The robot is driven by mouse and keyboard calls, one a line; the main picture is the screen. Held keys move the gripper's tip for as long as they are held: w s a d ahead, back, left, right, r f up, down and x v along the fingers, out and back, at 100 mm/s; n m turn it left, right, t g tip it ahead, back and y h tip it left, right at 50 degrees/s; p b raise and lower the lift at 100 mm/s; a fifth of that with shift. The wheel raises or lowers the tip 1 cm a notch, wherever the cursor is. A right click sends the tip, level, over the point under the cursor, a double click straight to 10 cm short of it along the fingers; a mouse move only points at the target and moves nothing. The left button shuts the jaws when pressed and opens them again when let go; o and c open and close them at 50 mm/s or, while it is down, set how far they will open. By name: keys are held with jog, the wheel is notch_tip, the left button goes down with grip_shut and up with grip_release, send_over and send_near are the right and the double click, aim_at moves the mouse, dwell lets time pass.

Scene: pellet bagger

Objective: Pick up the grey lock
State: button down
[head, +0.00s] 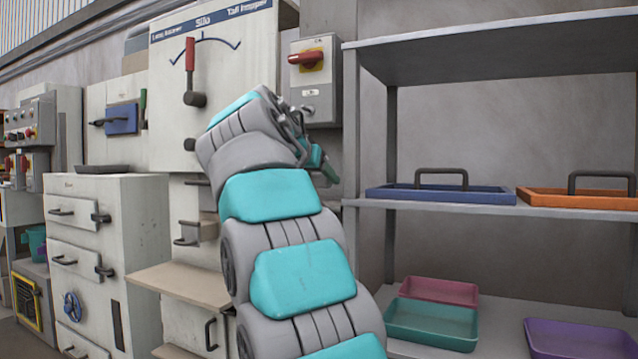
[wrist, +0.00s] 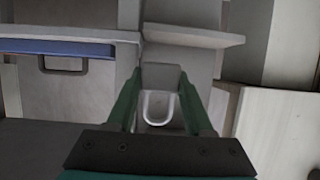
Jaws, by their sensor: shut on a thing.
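In the head view my gripper (head: 322,163) shows only partly beyond my arm, in front of the wall below a grey switch box (head: 318,95). I cannot make out the lock in the head view.
On the right, a grey shelf (head: 500,45) holds a blue tray (head: 440,193) and an orange tray (head: 580,199). Pink (head: 438,290), teal (head: 432,322) and purple (head: 580,340) trays sit lower. A lever panel (head: 240,80) and a white cabinet (head: 100,250) stand left.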

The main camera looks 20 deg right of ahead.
jog(key=s+a, duration=0.2)
jog(key=s, duration=0.5)
jog(key=shift+a+r, duration=0.25)
jog(key=shift+r, duration=0.05)
